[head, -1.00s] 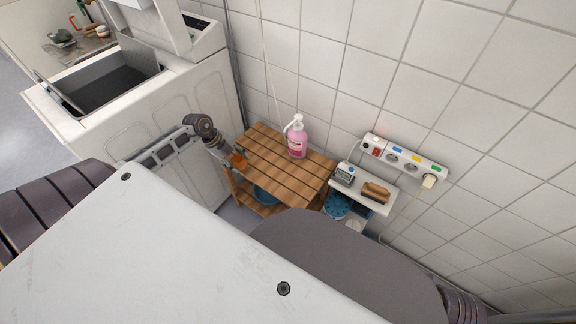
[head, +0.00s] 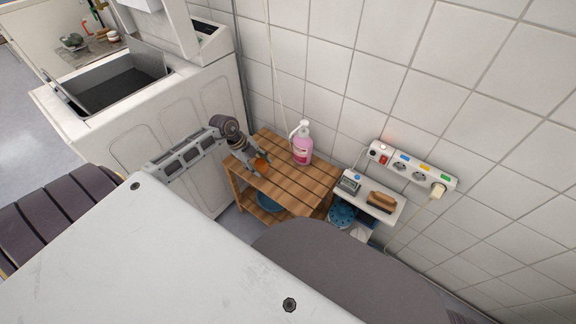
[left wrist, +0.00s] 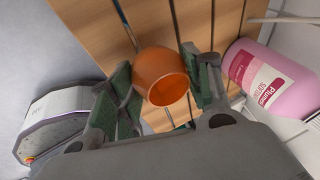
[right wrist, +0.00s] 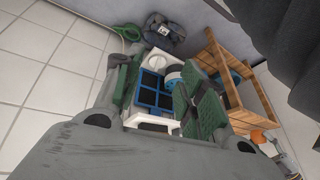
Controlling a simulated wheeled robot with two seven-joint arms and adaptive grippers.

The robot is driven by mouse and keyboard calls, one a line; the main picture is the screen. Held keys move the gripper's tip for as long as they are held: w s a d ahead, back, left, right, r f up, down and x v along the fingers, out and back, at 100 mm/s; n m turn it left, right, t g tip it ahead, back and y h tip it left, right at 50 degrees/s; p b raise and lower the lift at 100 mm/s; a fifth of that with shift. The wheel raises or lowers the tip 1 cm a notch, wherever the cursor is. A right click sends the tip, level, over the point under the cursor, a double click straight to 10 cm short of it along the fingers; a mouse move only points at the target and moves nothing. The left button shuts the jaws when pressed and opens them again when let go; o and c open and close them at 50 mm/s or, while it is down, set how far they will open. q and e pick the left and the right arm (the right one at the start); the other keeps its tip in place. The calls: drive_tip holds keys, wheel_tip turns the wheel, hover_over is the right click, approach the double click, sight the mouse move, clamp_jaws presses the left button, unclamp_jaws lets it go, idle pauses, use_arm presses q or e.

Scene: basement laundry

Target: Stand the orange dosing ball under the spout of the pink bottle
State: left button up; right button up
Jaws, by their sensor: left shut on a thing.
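The orange dosing ball (head: 262,166) is held in my left gripper (head: 257,163), over the near left part of the slatted wooden table (head: 290,186). In the left wrist view the round ball (left wrist: 160,74) sits between the green-padded fingers, its open mouth turned toward the camera. The pink bottle (head: 303,152) stands upright at the table's back, to the right of the ball, its white pump spout pointing left. The bottle (left wrist: 268,82) also shows in the left wrist view, apart from the gripper; its spout is out of frame there. My right gripper (right wrist: 165,88) is open and empty, away from the table.
A small white shelf (head: 367,203) with a timer (head: 349,182) and a brush (head: 382,201) is right of the table. A power strip (head: 412,166) is on the tiled wall behind. A washing machine (head: 170,130) stands left. Table slats in front of the bottle are clear.

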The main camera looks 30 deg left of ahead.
use_arm(q)
drive_tip(key=w+d, duration=0.2)
drive_tip(key=w+d+b, duration=0.1)
drive_tip(key=d, duration=0.1)
drive_tip(key=shift+w+d, duration=0.25)
drive_tip(key=shift+w, duration=0.1)
drive_tip(key=shift+w+d+b, duration=0.4)
drive_tip(key=shift+w+d, duration=0.05)
drive_tip(key=shift+d, duration=0.1)
use_arm(e)
drive_tip(key=shift+t+y, duration=0.3)
drive_tip(key=f, duration=0.3)
drive_tip(key=a+f, duration=0.1)
drive_tip(key=shift+w+f, duration=0.25)
drive_tip(key=shift+r, duration=0.1)
